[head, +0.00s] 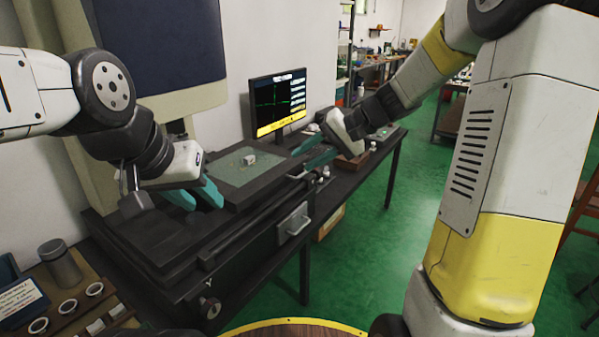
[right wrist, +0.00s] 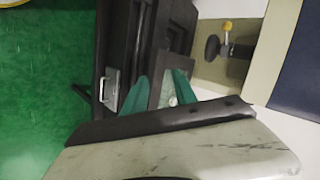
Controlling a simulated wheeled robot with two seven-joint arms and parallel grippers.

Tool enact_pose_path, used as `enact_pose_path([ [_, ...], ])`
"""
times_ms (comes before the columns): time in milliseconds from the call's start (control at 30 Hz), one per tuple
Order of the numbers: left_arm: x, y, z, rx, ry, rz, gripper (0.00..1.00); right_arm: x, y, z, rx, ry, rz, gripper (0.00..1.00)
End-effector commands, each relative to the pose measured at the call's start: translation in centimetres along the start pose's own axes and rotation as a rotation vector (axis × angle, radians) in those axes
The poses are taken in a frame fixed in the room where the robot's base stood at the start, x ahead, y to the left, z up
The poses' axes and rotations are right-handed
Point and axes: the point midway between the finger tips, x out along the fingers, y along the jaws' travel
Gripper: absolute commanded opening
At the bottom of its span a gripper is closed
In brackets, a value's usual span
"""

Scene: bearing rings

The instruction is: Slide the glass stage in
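The glass stage (head: 233,168), a pale green pane in a black frame, sits on the dark machine bed (head: 150,240). My right gripper (head: 308,162) is at the stage's right end, by the black frame and small white knobs (head: 322,174).
A metal drawer handle (head: 294,221) is on the bed's front. At lower left, a wooden tray (head: 75,312) holds several rings, beside a grey cylinder (head: 60,262). Green floor (head: 370,250) is clear in front.

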Motion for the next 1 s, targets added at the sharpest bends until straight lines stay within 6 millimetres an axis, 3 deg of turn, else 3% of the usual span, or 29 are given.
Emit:
enact_pose_path([
  [33, 0.0, 0.0, 0.0, 0.000, 0.000, 0.000, 0.36, 1.5, 1.1, -2.1, 0.040, 0.004, -0.047, 0.33],
  [167, 0.0, 0.0, 0.0, 0.000, 0.000, 0.000, 0.36, 4.6, 3.7, -7.2, 0.119, 0.050, -0.171, 0.33],
  [300, 0.0, 0.0, 0.0, 0.000, 0.000, 0.000, 0.36, 7.8, 7.8, -12.4, 0.203, 0.131, -0.292, 0.33],
  [500, 0.0, 0.0, 0.0, 0.000, 0.000, 0.000, 0.36, 11.2, 14.3, -17.6, 0.294, 0.265, -0.406, 0.33],
  [700, 0.0, 0.0, 0.0, 0.000, 0.000, 0.000, 0.36, 12.6, 17.5, -19.6, 0.332, 0.338, -0.449, 0.33],
  [1000, 0.0, 0.0, 0.0, 0.000, 0.000, 0.000, 0.36, 15.7, 16.4, -21.1, 0.332, 0.342, -0.451, 0.33],
])
